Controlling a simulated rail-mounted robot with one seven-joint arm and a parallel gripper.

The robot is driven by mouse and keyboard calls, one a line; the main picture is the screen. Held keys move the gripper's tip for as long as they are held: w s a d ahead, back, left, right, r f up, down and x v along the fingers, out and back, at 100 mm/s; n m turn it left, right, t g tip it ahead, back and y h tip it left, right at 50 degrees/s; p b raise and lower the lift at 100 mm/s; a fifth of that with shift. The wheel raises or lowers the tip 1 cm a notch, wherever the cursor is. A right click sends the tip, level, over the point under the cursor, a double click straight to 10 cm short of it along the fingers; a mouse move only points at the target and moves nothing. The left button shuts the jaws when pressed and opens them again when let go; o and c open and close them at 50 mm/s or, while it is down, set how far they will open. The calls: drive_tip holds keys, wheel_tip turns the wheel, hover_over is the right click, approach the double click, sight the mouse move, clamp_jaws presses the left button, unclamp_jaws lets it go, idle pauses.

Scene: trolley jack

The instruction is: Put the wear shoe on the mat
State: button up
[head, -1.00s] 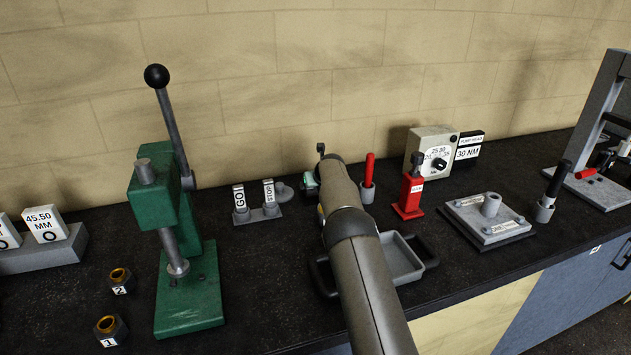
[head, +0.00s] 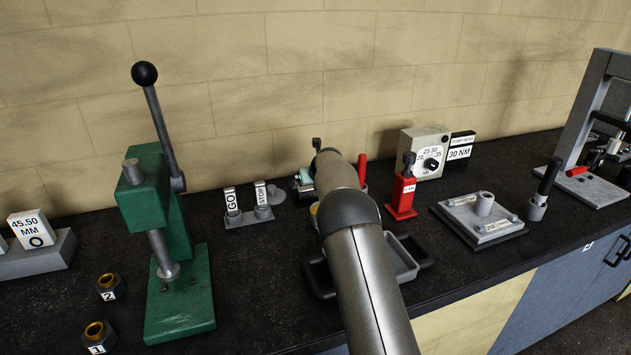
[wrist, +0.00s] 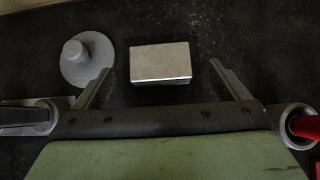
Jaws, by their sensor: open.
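A plain grey metal block (wrist: 160,63), which may be the wear shoe, lies on the dark bench top in the wrist view. My gripper (wrist: 160,67) is open, with one finger on each side of the block. Gaps show between the block and both fingers, and nothing is held. In the head view my gripper (head: 303,181) is mostly hidden behind my arm, and the block cannot be seen there. I cannot pick out the mat in either view.
A round grey knobbed piece (wrist: 87,58) lies by the left finger. A red-handled tool in a cup (wrist: 298,125) is at right. The GO/STOP gauge stand (head: 248,215), green press (head: 180,290), grey tray (head: 403,262), red jack (head: 403,190) and bolted plate (head: 470,222) surround the arm.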

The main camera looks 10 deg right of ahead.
drive_tip(key=s+r+n+g+b, duration=0.1)
drive_tip(key=s+r+n, duration=0.35)
drive_tip(key=s, duration=0.55)
drive_tip(key=s+r+n+g, duration=0.1)
drive_tip(key=s+r+n, duration=0.4)
drive_tip(key=s, duration=0.5)
drive_tip(key=s+f+n+g, duration=0.3)
drive_tip(key=s+n, duration=0.9)
drive_tip(key=s, duration=0.8)
drive_tip(key=s+f+n+g+h, duration=0.1)
drive_tip(key=s+f+n+g, duration=0.2)
drive_tip(key=s+n, duration=0.9)
drive_tip(key=s, duration=0.9)
drive_tip(key=shift+a+f+n, duration=0.25)
drive_tip(key=shift+a+n, duration=0.1)
